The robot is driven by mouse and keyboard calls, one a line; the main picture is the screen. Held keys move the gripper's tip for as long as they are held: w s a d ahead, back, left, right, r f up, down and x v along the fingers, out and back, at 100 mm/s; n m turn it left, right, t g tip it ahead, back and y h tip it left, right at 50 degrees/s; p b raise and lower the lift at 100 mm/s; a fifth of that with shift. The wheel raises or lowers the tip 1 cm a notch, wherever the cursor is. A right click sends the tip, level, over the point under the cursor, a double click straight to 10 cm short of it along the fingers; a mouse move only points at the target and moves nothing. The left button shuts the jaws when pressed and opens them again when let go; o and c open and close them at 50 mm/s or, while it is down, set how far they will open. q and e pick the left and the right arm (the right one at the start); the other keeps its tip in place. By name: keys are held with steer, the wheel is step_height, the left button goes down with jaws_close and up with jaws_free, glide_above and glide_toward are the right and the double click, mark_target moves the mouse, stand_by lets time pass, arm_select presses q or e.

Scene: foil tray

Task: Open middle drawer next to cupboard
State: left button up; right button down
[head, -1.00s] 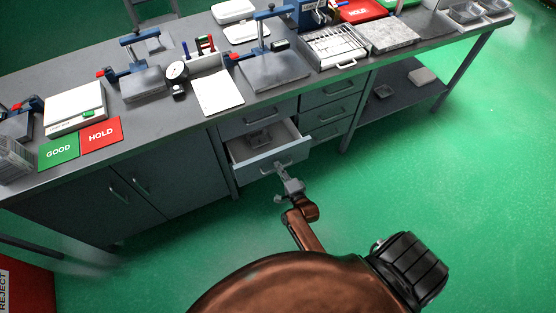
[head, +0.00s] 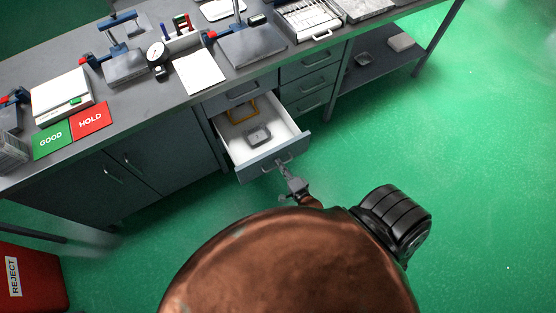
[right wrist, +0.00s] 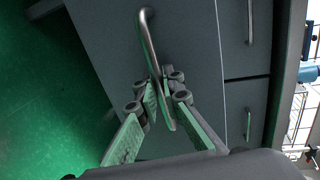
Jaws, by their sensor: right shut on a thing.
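The middle drawer (head: 240,149) next to the cupboard (head: 120,180) is pulled well out, and its white inside shows. A grey tray-like item (head: 258,134) and a yellow-orange frame (head: 241,110) lie in it. My right gripper (head: 285,172) is at the drawer front, shut on the bar handle (head: 279,164). In the right wrist view, the fingers of the right gripper (right wrist: 162,95) close around the lower part of the metal handle (right wrist: 149,45). My left gripper is not in view.
The drawer above (head: 240,95) is shut, and a stack of shut drawers (head: 308,78) stands to the right. The bench top holds clamps, a dial gauge (head: 158,57), a white scale (head: 62,95) and GOOD and HOLD cards. A red REJECT bin (head: 35,280) stands at lower left. Green floor is clear at right.

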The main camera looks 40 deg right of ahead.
steer(key=shift+s, duration=0.1)
steer(key=c, duration=2.3)
jaws_free()
steer(key=shift+c, duration=0.2)
steer(key=v, duration=1.2)
